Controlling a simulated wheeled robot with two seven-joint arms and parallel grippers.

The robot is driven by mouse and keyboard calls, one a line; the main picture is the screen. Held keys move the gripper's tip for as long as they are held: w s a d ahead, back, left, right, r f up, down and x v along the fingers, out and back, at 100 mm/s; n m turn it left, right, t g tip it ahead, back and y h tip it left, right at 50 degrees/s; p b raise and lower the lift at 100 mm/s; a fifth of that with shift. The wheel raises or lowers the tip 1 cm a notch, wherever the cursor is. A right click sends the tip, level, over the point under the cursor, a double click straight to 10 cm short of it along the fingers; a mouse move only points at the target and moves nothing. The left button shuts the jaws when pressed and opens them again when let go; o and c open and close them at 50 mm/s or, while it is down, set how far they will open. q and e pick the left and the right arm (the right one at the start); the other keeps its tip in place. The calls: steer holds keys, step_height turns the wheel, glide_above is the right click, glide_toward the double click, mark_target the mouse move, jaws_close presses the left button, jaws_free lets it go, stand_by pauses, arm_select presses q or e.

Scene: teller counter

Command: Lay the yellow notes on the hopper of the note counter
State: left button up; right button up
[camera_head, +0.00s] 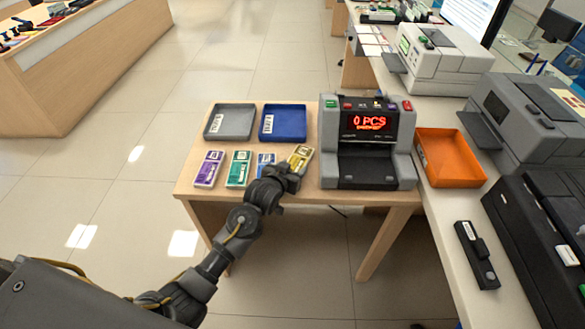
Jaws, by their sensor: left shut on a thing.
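The yellow notes (300,157) are a small banded bundle at the right end of a row of note bundles on the wooden table. My left gripper (290,171) is shut on the near end of the yellow notes, and its wrist hides part of them. I cannot tell whether they touch the table. The note counter (367,125) stands to the right of them, grey and black, with a red display reading "0 PCS". Its dark hopper and tray area (367,165) looks empty. My right gripper is not in view.
Purple (208,169), green (239,169) and blue (264,160) bundles lie left of the yellow notes. A grey tray (230,122) and a blue tray (283,122) sit behind. An orange tray (450,158) and a black stapler-like device (476,255) are on the right counter.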

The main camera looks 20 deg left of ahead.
arm_select(q)
steer(key=shift+f, duration=0.2)
steer(key=o, duration=0.8)
steer(key=shift+c, duration=0.2)
steer(key=shift+r, duration=0.15)
